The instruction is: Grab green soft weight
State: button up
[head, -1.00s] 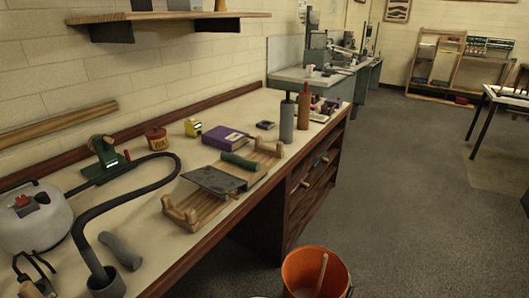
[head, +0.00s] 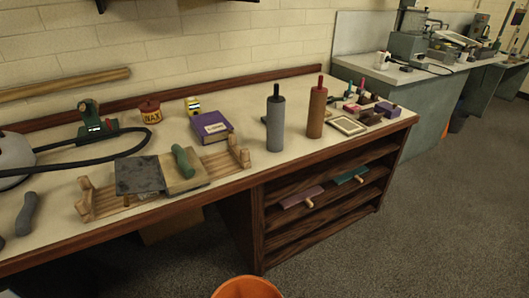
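A green rounded, elongated piece (head: 184,161) lies on a tan board (head: 197,182) on the workbench; it looks like the green soft weight, though I cannot tell its softness. The tan board sits beside a dark grey slab (head: 138,175), and both rest across a wooden rack (head: 226,160) with raised ends. My gripper is not in view.
A purple box (head: 212,127), a red wax tin (head: 150,111), a grey roller (head: 275,123) and a brown roller (head: 317,110) stand around the rack. An orange bucket (head: 247,288) stands on the floor in front. Open floor lies right.

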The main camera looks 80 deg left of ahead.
aim_at(184, 166)
jog(key=i, duration=0.45)
jog(key=u, duration=3.25)
jog(key=i, duration=0.5)
